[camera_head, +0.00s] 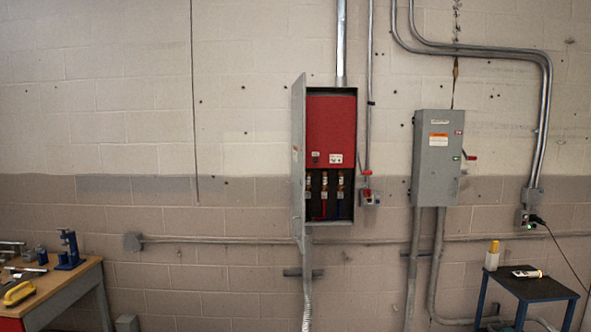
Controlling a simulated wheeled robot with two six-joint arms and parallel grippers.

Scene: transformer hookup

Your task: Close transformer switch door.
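The transformer switch box (331,132) is on the wall, with a red panel inside and several fuses or terminals below it. Its grey door (298,160) is hinged on the left side and stands wide open, seen almost edge-on, sticking out from the wall. A red-handled lever (366,172) is on the wall at the right of the box. Neither of my grippers shows in this view.
A second grey switch box (436,160), shut, hangs to the right with conduits around it. A wooden workbench (62,274) with tools stands at the lower left. A small dark cart (528,287) with a bottle (492,256) stands at the lower right. The floor is barely visible.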

